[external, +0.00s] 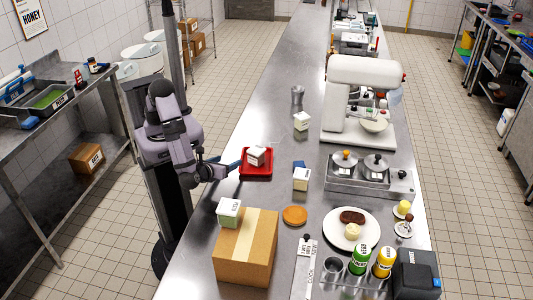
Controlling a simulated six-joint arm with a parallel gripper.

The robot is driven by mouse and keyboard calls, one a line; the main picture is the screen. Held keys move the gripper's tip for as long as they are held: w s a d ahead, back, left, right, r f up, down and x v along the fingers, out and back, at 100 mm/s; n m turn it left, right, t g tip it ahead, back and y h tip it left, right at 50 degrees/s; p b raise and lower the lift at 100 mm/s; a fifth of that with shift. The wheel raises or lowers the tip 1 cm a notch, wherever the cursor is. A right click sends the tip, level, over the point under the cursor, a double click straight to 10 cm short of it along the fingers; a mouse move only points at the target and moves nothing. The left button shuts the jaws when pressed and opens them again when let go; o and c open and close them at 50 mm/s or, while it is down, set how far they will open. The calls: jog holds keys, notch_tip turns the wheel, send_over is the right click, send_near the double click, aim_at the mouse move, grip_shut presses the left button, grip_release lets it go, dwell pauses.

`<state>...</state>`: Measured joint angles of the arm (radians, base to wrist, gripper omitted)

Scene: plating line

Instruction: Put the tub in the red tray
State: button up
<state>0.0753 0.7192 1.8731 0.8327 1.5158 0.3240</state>
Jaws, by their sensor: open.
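The red tray (257,174) lies on the steel counter, in front of my arm. A small white boxy tub (256,156) with a dark label sits tilted in it. Similar white containers stand on the counter behind the tray (302,121) and to its right (301,180).
The cardboard box (244,252) stands at the near left of the counter. A white mixer (355,105), a burner unit with pots (369,182) and a plate of food (348,230) fill the right side. An orange disc (294,215) lies nearer.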

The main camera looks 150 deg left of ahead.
jog(key=s+d+f+n+t+h, duration=0.1)
jog(key=s+d+n+t+h, duration=0.2)
jog(key=d+n+h, duration=0.2)
jog(key=s+d+n+t+h, duration=0.3)
jog(key=d+n+t+h, duration=0.1)
jog(key=d, duration=0.7)
jog(key=shift+s+d+f+n+h, duration=0.35)
jog(key=shift+n+h, duration=0.35)
jog(key=shift+h, duration=0.5)
